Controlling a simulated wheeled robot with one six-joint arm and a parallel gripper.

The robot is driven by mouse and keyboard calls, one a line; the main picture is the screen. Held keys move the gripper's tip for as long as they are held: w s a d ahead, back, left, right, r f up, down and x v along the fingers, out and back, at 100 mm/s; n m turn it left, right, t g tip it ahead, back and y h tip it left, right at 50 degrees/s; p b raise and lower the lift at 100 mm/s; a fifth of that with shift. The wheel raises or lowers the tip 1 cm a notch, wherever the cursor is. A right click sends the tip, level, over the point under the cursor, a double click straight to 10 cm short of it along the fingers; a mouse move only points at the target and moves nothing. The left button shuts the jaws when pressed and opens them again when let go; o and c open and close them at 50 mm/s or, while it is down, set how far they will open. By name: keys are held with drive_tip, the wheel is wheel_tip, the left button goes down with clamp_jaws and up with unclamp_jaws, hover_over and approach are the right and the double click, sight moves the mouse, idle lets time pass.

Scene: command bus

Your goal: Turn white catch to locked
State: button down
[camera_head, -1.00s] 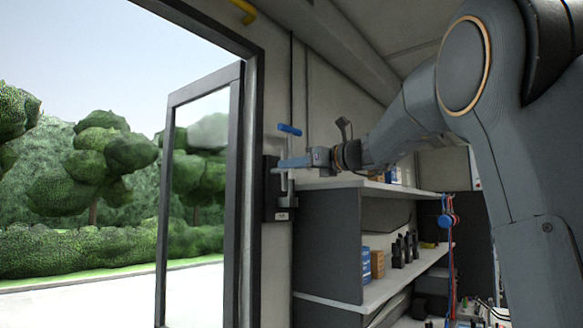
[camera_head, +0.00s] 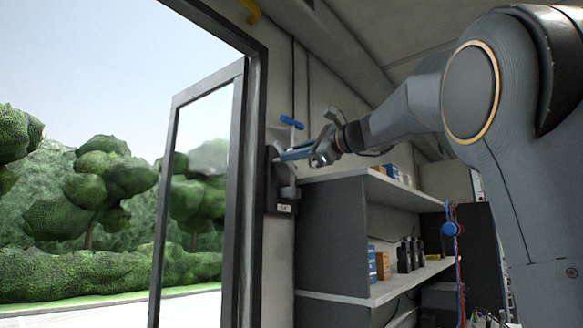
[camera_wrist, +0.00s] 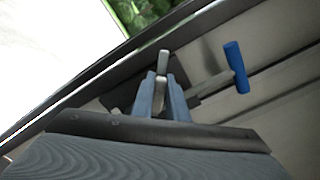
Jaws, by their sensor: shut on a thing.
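The white catch (camera_wrist: 163,60) shows in the wrist view as a pale grey-white bar whose end stands out between my fingertips. My gripper (camera_wrist: 161,82) has its two blue-grey fingers closed on it, one on each side. In the head view my gripper (camera_head: 282,157) reaches left to a dark mounting plate (camera_head: 271,185) beside the door frame; the fingers hide most of the catch there. A blue T-shaped handle (camera_head: 291,122) on a pale stem stands just above the fingers, and it also shows apart to their right in the wrist view (camera_wrist: 236,66). The catch's exact angle cannot be told.
The framed door panel (camera_head: 240,190) stands left of the plate, with hedges outside. A shelf unit (camera_head: 330,240) with small boxes and dark items is close below my wrist. Blue and red cords (camera_head: 455,240) hang to the right.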

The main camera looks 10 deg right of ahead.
drive_tip(key=n+b, duration=0.1)
drive_tip(key=n, duration=0.1)
drive_tip(key=f+n+b, duration=0.1)
drive_tip(key=b, duration=0.1)
drive_tip(key=shift+a+n+b, duration=0.1)
drive_tip(key=shift+n+b, duration=0.2)
drive_tip(key=shift+n, duration=0.1)
drive_tip(key=n+b, duration=0.3)
drive_tip(key=shift+s+n, duration=0.1)
drive_tip(key=shift+n, duration=0.3)
drive_tip(key=shift+b, duration=0.35)
drive_tip(key=c, duration=1.8)
unclamp_jaws()
drive_tip(key=shift+o, duration=0.2)
drive_tip(key=b+v, duration=0.1)
drive_tip(key=v, duration=0.6)
drive_tip(key=shift+s, duration=0.3)
